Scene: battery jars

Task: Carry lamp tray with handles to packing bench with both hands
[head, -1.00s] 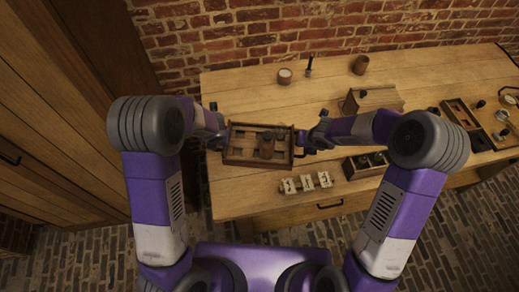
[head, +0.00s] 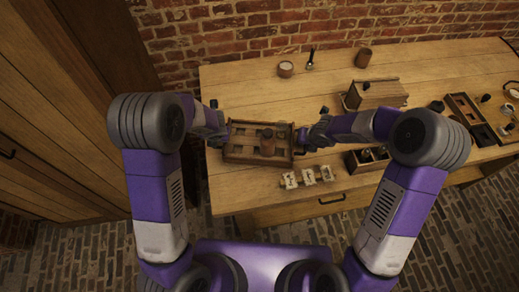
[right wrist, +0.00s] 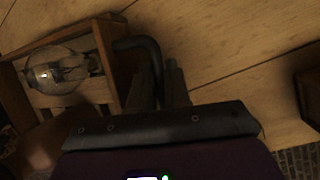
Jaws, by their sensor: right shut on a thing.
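The lamp tray (head: 232,157) is a brown wooden tray with divided compartments, over the left part of the wooden bench. It also shows in the right wrist view (right wrist: 108,62), with a clear glass bulb (right wrist: 55,72) in one compartment. A brown cylindrical thing (head: 267,141) stands in it in the head view. My right gripper (head: 303,138) is shut on the dark handle (right wrist: 150,55) at the tray's right end. My left gripper (head: 222,136) is at the tray's left end; its fingers are too small and dark to tell whether they grip. Whether the tray touches the bench is unclear.
A strip of pale blocks (head: 307,177) lies right in front of the tray. A wooden box (head: 378,94), an open box with dark jars (head: 364,160) and a long tray (head: 470,118) stand to the right. Small cups stand at the back.

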